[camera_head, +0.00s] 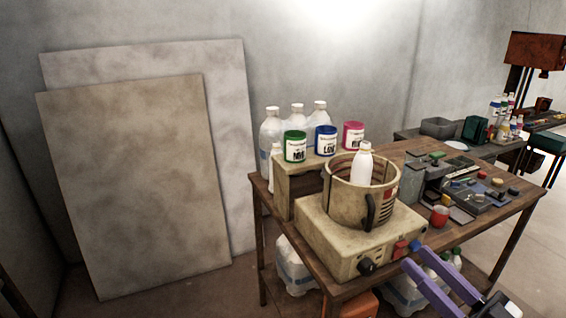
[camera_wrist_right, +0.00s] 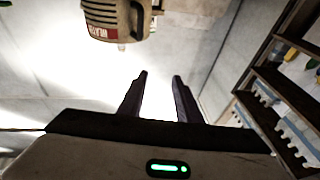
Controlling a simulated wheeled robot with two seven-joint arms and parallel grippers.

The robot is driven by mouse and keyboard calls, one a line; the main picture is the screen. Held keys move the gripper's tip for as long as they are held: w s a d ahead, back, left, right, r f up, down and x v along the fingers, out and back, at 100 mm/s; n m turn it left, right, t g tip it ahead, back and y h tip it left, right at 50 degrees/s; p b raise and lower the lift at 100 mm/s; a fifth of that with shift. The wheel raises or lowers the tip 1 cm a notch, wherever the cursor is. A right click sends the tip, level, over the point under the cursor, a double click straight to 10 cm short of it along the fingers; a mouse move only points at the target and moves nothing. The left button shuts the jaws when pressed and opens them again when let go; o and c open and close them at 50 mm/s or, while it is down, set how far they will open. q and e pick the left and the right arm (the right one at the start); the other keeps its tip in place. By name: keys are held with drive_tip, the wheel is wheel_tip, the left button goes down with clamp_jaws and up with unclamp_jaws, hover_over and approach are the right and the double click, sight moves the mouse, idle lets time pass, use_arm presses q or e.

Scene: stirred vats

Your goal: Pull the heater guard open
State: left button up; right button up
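The heater guard (camera_head: 345,200) is a beige, round, slotted wall on top of the beige heater base (camera_head: 325,240). It has a dark upright handle (camera_head: 370,212) at its front. A white bottle (camera_head: 362,165) stands inside it, its lower part hidden by the guard. In the right wrist view the guard (camera_wrist_right: 103,22) shows upside down at the top, with a red label and the dark handle (camera_wrist_right: 137,18). My right gripper (camera_head: 411,255) is open and empty, in front and to the right of the base, apart from the handle. Its fingers (camera_wrist_right: 160,75) show nothing between them. My left gripper is out of view.
Green, blue and pink labelled cans (camera_head: 325,140) stand on a raised box behind the guard. Clear bottles (camera_head: 271,140) stand behind them. A red cup (camera_head: 440,216) and grey trays with small parts (camera_head: 470,195) lie to the right. Knobs (camera_head: 367,267) line the base's front.

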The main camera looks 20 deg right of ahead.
drive_tip(key=s+a+f+m+g+h, duration=0.1)
drive_tip(key=a+f+g+h, duration=0.15)
drive_tip(key=f, duration=0.75)
drive_tip(key=s+a+f+m+g+h, duration=0.1)
drive_tip(key=f+m+g+h, duration=0.15)
drive_tip(key=f, duration=0.75)
drive_tip(key=s+a+f+n+g, duration=0.1)
drive_tip(key=s+a+f+g, duration=0.2)
drive_tip(key=a+f, duration=0.4)
drive_tip(key=s+a+f+n+g+y, duration=0.1)
drive_tip(key=s+a+f+g, duration=0.2)
drive_tip(key=s+a+f, duration=0.2)
wheel_tip(320, 180, down, 3)
drive_tip(key=shift+s+a+r+g, duration=0.1)
drive_tip(key=shift+s+a+g, duration=0.25)
drive_tip(key=shift+a, duration=0.55)
